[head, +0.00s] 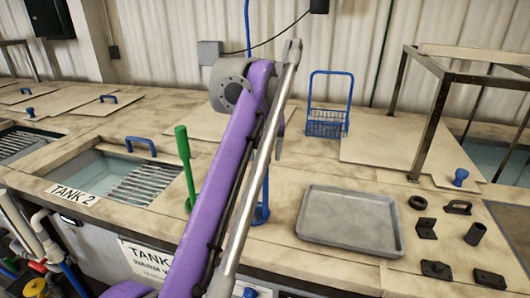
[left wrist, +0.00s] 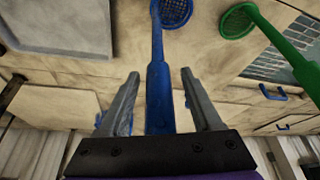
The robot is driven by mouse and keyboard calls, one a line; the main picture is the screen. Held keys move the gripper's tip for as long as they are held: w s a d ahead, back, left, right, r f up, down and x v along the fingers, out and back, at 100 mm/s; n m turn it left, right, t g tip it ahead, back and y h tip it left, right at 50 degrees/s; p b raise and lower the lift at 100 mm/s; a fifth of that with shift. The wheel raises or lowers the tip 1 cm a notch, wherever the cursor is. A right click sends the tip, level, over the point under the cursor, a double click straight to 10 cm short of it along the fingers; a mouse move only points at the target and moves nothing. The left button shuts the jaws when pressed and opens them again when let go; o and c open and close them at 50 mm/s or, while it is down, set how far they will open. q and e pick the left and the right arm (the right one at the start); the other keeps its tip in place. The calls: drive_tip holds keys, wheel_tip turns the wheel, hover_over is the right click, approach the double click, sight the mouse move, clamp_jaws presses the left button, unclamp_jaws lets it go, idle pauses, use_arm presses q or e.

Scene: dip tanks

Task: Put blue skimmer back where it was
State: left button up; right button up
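The blue skimmer (head: 262,205) is mostly hidden behind my purple left arm in the head view; its lower end shows near the counter. In the left wrist view the blue skimmer (left wrist: 158,85) has its handle between the two grey fingers of my left gripper (left wrist: 158,85), with its mesh head beyond. A narrow gap shows on each side of the handle, so the gripper looks open around it. In the head view one fingertip of the left gripper (head: 280,143) shows beside the arm. My right gripper is not in view.
A green skimmer (head: 187,165) stands left of my arm, by open TANK 2 (head: 95,172). A grey tray (head: 350,245) lies to the right, with several dark parts beside it. A blue wire basket (head: 327,122) and a metal frame (head: 432,130) stand behind.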

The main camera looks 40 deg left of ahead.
use_arm(q)
drive_tip(key=shift+r, duration=0.35)
drive_tip(key=p+v, duration=0.3)
drive_tip(key=v, duration=0.8)
drive_tip(key=shift+r, duration=0.25)
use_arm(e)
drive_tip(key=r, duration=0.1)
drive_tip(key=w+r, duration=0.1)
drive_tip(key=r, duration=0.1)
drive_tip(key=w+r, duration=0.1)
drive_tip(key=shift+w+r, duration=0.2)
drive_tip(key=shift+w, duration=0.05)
use_arm(q)
drive_tip(key=shift+d, duration=0.2)
drive_tip(key=s+d+f+m+t+h, duration=0.1)
drive_tip(key=s+d+f, duration=0.4)
drive_tip(key=f, duration=0.8)
drive_tip(key=s+d+f+m, duration=0.3)
drive_tip(key=s+d+f, duration=0.2)
drive_tip(key=f, duration=0.7)
drive_tip(key=s+d+f+m+t+h, duration=0.1)
drive_tip(key=s+d+f+m, duration=0.2)
drive_tip(key=f, duration=1)
drive_tip(key=shift+s+d+f+t+h, duration=0.3)
drive_tip(key=shift+s+d+f, duration=0.05)
drive_tip(key=shift+s+d, duration=0.65)
